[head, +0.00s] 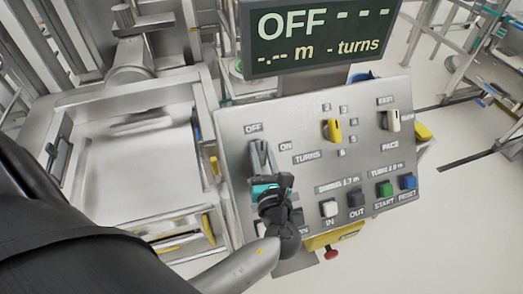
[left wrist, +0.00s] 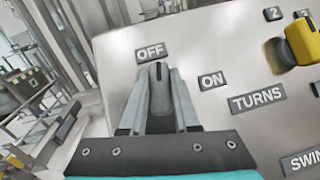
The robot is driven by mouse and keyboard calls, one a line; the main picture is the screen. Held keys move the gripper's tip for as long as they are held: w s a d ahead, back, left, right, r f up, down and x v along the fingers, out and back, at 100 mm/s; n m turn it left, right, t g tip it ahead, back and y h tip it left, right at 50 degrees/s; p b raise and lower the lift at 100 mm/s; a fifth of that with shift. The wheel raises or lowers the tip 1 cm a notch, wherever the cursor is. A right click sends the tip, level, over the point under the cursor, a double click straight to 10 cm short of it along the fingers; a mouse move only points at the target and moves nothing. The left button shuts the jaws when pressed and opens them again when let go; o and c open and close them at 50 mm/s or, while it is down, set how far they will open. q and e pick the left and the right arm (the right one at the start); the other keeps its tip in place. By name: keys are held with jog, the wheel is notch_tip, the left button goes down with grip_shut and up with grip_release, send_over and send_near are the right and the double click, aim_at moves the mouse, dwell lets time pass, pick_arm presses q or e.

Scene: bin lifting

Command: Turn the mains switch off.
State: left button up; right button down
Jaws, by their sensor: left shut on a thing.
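The mains switch is a grey knob (left wrist: 160,92) with a dark pointer line, at the upper left of the sloping control panel (head: 300,125). My left gripper (head: 262,152) is shut on it, one finger on each side, as the left wrist view also shows. The knob's pointer is towards the OFF plate (left wrist: 150,53); the ON plate (left wrist: 212,79) lies to its right. The display (head: 318,35) above the panel reads OFF, with dashes for metres and turns. The knob's base is hidden by the fingers. My right gripper is not in view.
A red knob (head: 331,253) sits below. A metal machine frame (head: 140,150) stands left; open floor lies right.

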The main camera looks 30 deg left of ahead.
pick_arm(q)
grip_shut()
jog(key=shift+a+n+g+y+b, duration=0.15)
jog(key=shift+n+g+y, duration=0.25)
jog(key=shift+n, duration=0.45)
jog(key=shift+d+n+g+y+b, duration=0.15)
jog(key=shift+n+g+y, duration=0.25)
jog(key=shift+n, duration=0.45)
jog(key=shift+a, duration=0.1)
jog(key=o, duration=0.6)
grip_release()
